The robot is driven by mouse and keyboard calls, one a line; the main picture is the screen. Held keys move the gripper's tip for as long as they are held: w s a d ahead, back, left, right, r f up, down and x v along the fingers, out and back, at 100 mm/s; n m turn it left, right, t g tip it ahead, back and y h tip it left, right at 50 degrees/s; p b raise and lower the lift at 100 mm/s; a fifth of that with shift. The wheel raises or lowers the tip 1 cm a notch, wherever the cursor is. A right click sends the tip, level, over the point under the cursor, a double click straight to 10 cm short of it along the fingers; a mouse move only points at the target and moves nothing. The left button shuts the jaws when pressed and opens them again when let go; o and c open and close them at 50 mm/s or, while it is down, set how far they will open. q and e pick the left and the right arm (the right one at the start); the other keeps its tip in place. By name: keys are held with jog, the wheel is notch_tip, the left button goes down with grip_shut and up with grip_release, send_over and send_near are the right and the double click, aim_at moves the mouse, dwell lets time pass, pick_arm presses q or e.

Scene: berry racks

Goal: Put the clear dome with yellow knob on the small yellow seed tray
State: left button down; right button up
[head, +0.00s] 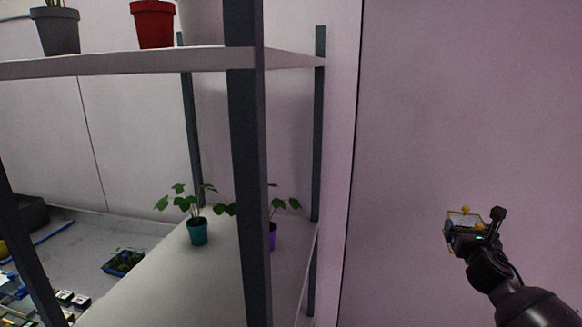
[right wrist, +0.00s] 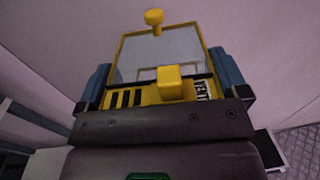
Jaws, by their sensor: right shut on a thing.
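The clear dome with yellow knob (head: 465,217) is held up at the right in the head view, in front of the bare wall. In the right wrist view the dome (right wrist: 160,52) shows a clear panel, yellow edges and a round yellow knob on top. My right gripper (head: 470,232) is shut on it, with a blue-grey finger at each side in the right wrist view (right wrist: 165,90). I cannot make out the small yellow seed tray in either view. My left gripper is not in view.
A rack with a dark post (head: 248,170) and an upper shelf (head: 130,63) stands at left and centre. A teal pot (head: 197,232) and a purple pot (head: 272,237) with plants stand on its lower shelf (head: 160,285). A blue tray (head: 123,263) lies lower left.

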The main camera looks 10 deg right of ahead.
jog(key=s+a+f+n+t+y, duration=0.15)
jog(key=a+f, duration=0.25)
jog(key=a, duration=0.5)
jog(key=s+a+f+n+y, duration=0.2)
jog(key=s+a+f+y, duration=0.15)
jog(key=a, duration=0.55)
jog(key=s+a+y, duration=0.1)
jog(key=s+a, duration=0.1)
jog(key=a, duration=0.4)
jog(key=s+a+n+y, duration=0.1)
jog(key=s+a, duration=0.2)
jog(key=a, duration=0.2)
jog(key=s+a+r+n+y, duration=0.1)
jog(key=s+a, duration=0.2)
jog(key=a, duration=0.3)
jog(key=shift+a+t, duration=0.35)
jog(key=shift+s+f, duration=0.1)
jog(key=shift+s, duration=0.05)
